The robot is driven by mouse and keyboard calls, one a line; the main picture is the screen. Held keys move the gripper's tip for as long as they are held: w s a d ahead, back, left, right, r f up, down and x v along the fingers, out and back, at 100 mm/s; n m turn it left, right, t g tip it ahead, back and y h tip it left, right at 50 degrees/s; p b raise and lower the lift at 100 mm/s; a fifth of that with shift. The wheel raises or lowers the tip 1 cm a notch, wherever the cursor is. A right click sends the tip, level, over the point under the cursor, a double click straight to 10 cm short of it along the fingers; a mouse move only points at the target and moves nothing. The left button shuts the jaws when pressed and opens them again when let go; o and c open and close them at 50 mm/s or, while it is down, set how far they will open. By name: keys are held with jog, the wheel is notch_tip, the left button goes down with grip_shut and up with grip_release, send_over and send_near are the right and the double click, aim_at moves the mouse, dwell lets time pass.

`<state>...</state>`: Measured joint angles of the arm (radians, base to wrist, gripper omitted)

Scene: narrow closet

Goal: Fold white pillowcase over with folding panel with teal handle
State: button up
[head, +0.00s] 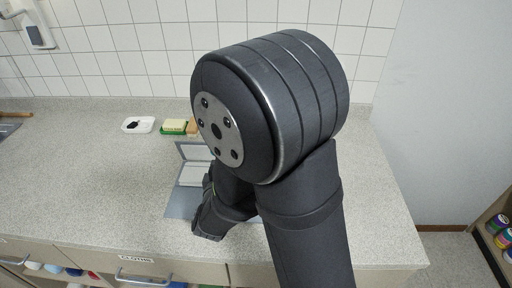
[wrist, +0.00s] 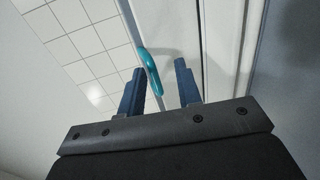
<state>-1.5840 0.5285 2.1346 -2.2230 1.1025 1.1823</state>
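The grey folding panel (head: 182,204) lies on the counter, partly hidden behind my arm in the head view. White, cloth-like areas (head: 194,174) show on it; these look like the pillowcase, but its full outline is hidden. In the wrist view the curved teal handle (wrist: 150,71) stands just beyond my gripper (wrist: 160,80), near the left fingertip. The two blue fingers are apart, with nothing clearly held between them. I cannot tell whether the handle lies between the fingers or just ahead of them. The handle is hidden in the head view.
The speckled counter (head: 90,190) is clear on the left. A white dish (head: 138,125) and a yellow-green sponge (head: 174,127) sit near the tiled wall (head: 140,50). Drawers line the front, one labelled (head: 137,258). A shelf (head: 490,235) with colourful jars stands at the right.

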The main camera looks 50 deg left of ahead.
jog(key=r, duration=0.3)
jog(key=shift+w+d, duration=0.15)
jog(key=shift+d, duration=0.05)
jog(key=w+d+r, duration=0.6)
jog(key=w+d, duration=0.1)
jog(key=d, duration=0.1)
jog(key=shift+d+r, duration=0.15)
jog(key=shift+r, duration=0.15)
dwell(0.6)
jog(key=s+a+f, duration=0.4)
jog(key=a, duration=0.1)
jog(key=s+a+f, duration=0.3)
jog(key=shift+s+a, duration=0.1)
jog(key=shift+a, duration=0.15)
jog(key=shift+s+a+f, duration=0.15)
jog(key=shift+a+f, duration=0.05)
jog(key=shift+f, duration=0.9)
